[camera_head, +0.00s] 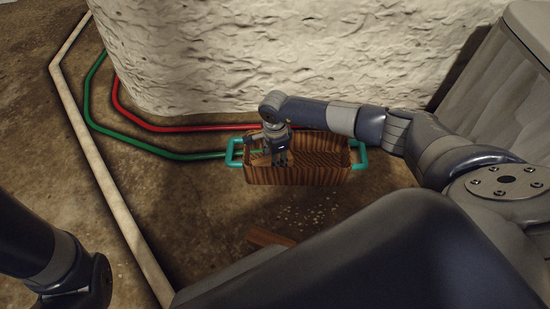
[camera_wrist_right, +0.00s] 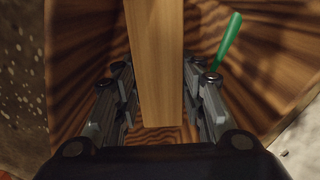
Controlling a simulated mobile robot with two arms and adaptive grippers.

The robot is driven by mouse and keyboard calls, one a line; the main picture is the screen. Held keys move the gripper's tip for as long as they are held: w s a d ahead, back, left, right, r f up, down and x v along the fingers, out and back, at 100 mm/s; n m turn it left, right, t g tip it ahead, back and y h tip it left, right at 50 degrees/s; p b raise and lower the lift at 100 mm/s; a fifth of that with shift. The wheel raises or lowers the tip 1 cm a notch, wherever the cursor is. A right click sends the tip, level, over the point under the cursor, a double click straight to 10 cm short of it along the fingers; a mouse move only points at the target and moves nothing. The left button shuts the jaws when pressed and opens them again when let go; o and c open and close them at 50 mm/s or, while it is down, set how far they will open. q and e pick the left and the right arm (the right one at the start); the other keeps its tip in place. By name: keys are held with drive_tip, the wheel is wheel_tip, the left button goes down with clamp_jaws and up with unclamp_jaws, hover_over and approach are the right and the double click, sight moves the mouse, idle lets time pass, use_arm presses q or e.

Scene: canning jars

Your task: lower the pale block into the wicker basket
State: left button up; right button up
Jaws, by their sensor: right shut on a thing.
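The wicker basket (camera_head: 300,175) is a brown, striped box with a teal handle at each end, standing on the floor in the head view. My right gripper (camera_head: 281,158) points down into the left half of its opening. In the right wrist view my right gripper (camera_wrist_right: 162,95) is shut on the pale block (camera_wrist_right: 157,60), a long light-wood bar between its fingers. The basket's striped inside (camera_wrist_right: 85,60) surrounds the block there. I cannot tell whether the block touches the basket floor. Of my left arm only a part shows at lower left; its gripper is out of view.
A red pipe (camera_head: 185,128) and a green pipe (camera_head: 150,147) run along the floor behind and left of the basket. A pale pipe (camera_head: 100,170) lies further left. A rough white wall (camera_head: 270,50) stands behind. A brown wooden piece (camera_head: 268,238) lies in front, partly hidden.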

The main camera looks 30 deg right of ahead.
drive_tip(key=o, duration=1.2)
